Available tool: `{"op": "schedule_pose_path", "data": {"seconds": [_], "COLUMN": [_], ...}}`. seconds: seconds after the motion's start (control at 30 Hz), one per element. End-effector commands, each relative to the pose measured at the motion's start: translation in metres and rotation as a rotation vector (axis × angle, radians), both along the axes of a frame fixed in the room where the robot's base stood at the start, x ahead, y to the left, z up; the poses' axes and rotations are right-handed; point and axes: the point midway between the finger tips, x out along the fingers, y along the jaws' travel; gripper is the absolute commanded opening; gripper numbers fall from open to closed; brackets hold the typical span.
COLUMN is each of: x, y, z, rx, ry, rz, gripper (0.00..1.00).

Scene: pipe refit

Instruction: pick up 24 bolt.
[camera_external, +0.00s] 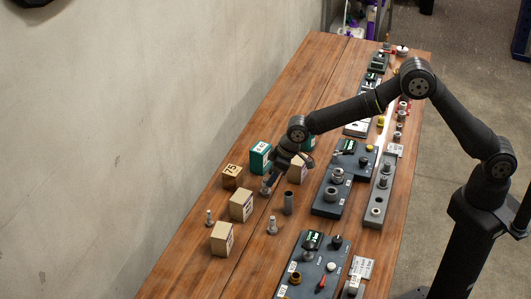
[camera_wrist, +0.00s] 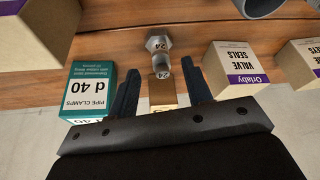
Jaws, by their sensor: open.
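A grey metal bolt (camera_wrist: 158,43) with a hexagonal head marked 24 shows at the middle of the wrist view. Its shank points toward my gripper (camera_wrist: 160,66), and a second 24 mark shows between the fingers. The fingers are open, one on each side of the shank's line; I cannot tell whether they touch it. In the external view a bolt (camera_external: 265,188) stands on the wooden table, right beside my gripper (camera_external: 274,181), which partly hides it.
A green pipe clamps box (camera_wrist: 91,88) is close by the left finger, and a valve seals box (camera_wrist: 232,66) is close by the right. Other bolts (camera_external: 209,217) (camera_external: 272,226) and a grey cylinder (camera_external: 289,203) stand nearby. A brown 75 block (camera_external: 232,177) is left of my gripper.

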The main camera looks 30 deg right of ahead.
Motion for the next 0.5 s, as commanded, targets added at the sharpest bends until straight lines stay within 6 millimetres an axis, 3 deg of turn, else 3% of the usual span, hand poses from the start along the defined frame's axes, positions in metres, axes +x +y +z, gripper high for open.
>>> {"op": "schedule_pose_path", "data": {"seconds": [0.3, 0.5], "x": [0.011, 0.014], "y": [0.019, 0.023], "z": [-0.033, -0.042], "rx": [-0.001, 0.0], "ry": [0.001, -0.001], "rz": [0.0, 0.0], "gripper": [0.45, 0.45]}}
